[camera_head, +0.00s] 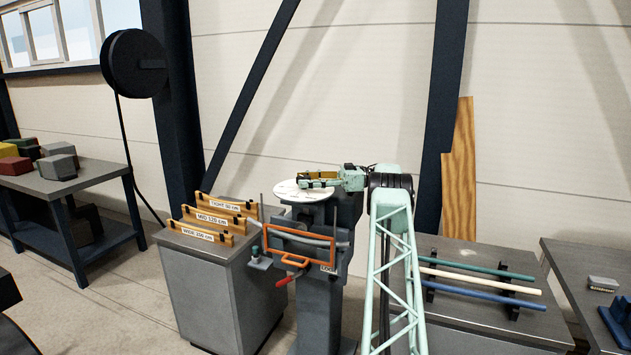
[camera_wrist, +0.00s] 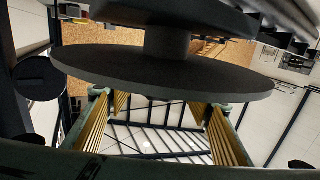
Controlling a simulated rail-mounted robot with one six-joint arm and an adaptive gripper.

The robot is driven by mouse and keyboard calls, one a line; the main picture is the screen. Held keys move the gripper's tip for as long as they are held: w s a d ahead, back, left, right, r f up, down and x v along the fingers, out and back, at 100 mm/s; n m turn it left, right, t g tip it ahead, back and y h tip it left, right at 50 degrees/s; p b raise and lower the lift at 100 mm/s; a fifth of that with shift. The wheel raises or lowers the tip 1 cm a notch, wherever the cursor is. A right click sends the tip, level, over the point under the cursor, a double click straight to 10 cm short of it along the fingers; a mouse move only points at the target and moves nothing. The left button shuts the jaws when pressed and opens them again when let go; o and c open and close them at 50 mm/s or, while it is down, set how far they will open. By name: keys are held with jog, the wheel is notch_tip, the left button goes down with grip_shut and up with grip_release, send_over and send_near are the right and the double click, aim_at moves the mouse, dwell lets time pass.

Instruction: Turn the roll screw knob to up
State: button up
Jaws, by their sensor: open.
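The bending machine (camera_head: 318,295) stands in the middle of the head view, with a round, pale, marked disc (camera_head: 290,192) on top. My gripper (camera_head: 312,179) reaches left over that disc, lying roughly level, with its yellow pads showing. In the wrist view my gripper (camera_wrist: 160,118) has its two yellow-padded fingers wide apart, with nothing held between them. A large dark disc on a thick stem (camera_wrist: 160,75) crosses that view close to the fingers. I cannot tell whether it is the roll screw knob. No knob or up mark is readable in the head view.
An orange frame (camera_head: 300,243) and a red-handled lever (camera_head: 286,281) project from the machine's front. Labelled wooden templates (camera_head: 212,219) stand on a grey cabinet (camera_head: 222,290) at left. Coloured rods (camera_head: 480,280) lie on a rack at right. Wall braces stand behind.

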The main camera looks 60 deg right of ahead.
jog(key=shift+v, duration=3.35)
jog(key=shift+s+d, duration=0.15)
jog(key=shift+o, duration=0.2)
jog(key=shift+r, duration=0.1)
